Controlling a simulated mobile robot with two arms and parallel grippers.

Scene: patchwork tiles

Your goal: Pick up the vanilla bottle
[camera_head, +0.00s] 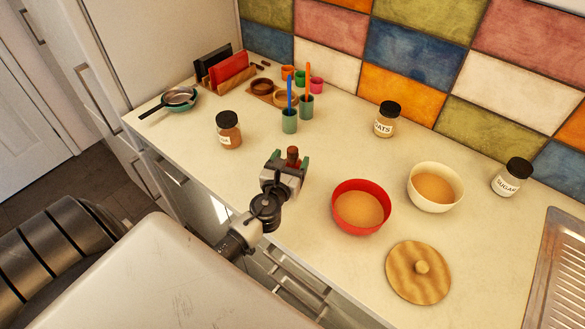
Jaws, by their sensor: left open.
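A small red-brown bottle (293,153), which I take for the vanilla bottle, stands on the counter near its front edge; no label shows. My left gripper (289,160) is open, with its green-tipped fingers on either side of the bottle. The gripper body hides the bottle's lower part. I cannot tell whether the fingers touch it. My right gripper is not in view.
A dark-lidded jar (228,130) stands left of the gripper. Right of it are a red bowl (343,212), a cream bowl (417,196) and a round wooden lid (405,278). Green cups (290,123) with utensils stand behind. An oats jar (385,125) is farther back.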

